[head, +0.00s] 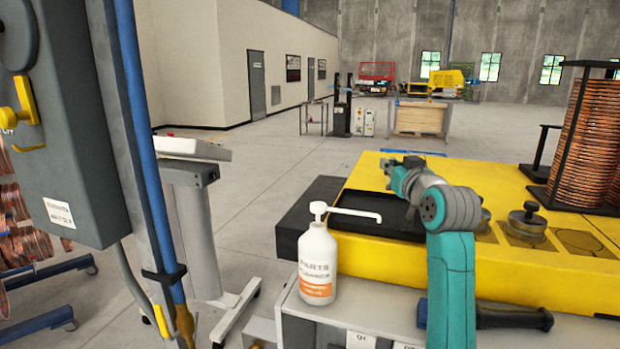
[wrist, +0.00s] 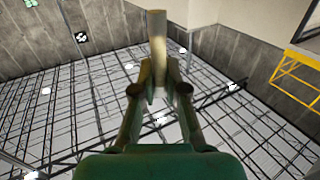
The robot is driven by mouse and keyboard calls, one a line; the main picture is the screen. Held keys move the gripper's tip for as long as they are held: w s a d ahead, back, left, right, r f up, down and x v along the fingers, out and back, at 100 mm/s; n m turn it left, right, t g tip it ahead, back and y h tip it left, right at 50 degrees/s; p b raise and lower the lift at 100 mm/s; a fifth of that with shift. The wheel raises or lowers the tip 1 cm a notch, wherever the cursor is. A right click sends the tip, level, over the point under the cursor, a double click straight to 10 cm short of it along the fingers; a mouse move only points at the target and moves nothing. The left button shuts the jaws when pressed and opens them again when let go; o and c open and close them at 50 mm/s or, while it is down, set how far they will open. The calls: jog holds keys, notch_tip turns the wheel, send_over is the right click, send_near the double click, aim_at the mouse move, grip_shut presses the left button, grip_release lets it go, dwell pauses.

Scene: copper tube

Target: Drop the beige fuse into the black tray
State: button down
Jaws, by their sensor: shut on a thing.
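My gripper (wrist: 158,88) is shut on the beige fuse (wrist: 157,38) in the wrist view. The fuse is a slim pale piece, standing out past the fingertips, with the ceiling behind it. In the head view my teal and grey arm reaches over the yellow bench, and its far end is near the tray's right side. The fuse cannot be made out in the head view. The black tray (head: 330,193) lies at the left end of the bench. My arm and the white bottle's nozzle cover part of it, and I see nothing in its visible part.
A white pump bottle (head: 317,268) stands in front of the tray on a grey cabinet. The yellow bench (head: 360,262) holds round metal parts (head: 527,220) and a copper coil rack (head: 590,140) at right. A grey control box (head: 60,130) and blue post fill the left.

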jog(key=c, duration=1.1)
grip_release()
jog(key=shift+c, duration=0.2)
jog(key=s+d, duration=0.2)
jog(key=s, duration=1)
